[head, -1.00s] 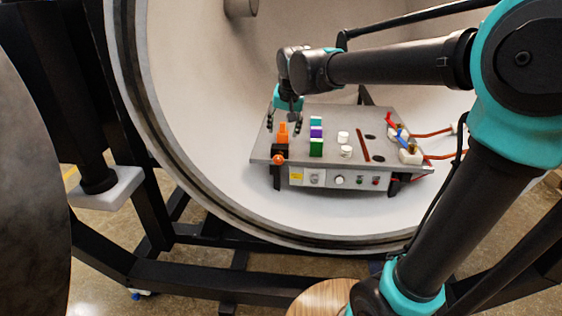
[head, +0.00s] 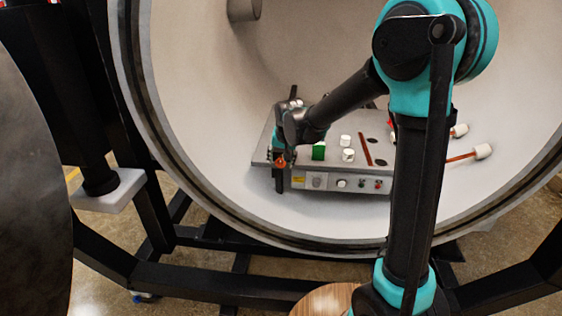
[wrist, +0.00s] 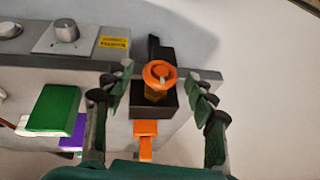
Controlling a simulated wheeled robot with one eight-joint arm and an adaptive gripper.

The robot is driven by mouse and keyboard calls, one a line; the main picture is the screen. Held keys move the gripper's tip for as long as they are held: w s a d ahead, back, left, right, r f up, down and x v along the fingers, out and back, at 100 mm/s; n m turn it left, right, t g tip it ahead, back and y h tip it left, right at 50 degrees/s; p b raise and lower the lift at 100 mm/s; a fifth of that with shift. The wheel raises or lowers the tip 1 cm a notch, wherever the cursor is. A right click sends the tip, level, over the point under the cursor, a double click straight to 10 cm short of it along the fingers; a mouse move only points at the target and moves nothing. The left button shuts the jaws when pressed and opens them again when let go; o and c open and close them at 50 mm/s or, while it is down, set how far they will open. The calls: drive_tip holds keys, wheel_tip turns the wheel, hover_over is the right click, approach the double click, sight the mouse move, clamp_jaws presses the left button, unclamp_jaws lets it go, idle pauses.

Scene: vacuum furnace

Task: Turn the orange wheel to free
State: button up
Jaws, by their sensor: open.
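The orange wheel (wrist: 160,74) is a small round knob on a black block (wrist: 148,103) at the edge of the grey panel box. In the wrist view it sits between the two fingers of my gripper (wrist: 163,82), which are spread open on either side with gaps to it. In the head view the wheel (head: 281,162) shows at the box's front left corner, below my wrist. My gripper is mostly hidden there by my arm. An orange piece (wrist: 146,135) lies beside the black block, nearer my palm.
The box (head: 258,157) stands inside the round white chamber. A green block (wrist: 54,108) and a purple block (wrist: 73,134) are left of my fingers in the wrist view. White caps (head: 348,155) and red-brown rods (head: 461,157) are further right. Right of the box corner is clear (wrist: 270,110).

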drive_tip(key=shift+w+f, duration=0.1)
drive_tip(key=shift+f, duration=0.15)
drive_tip(key=shift+c, duration=0.6)
drive_tip(key=c, duration=1)
drive_tip(key=shift+c, duration=0.2)
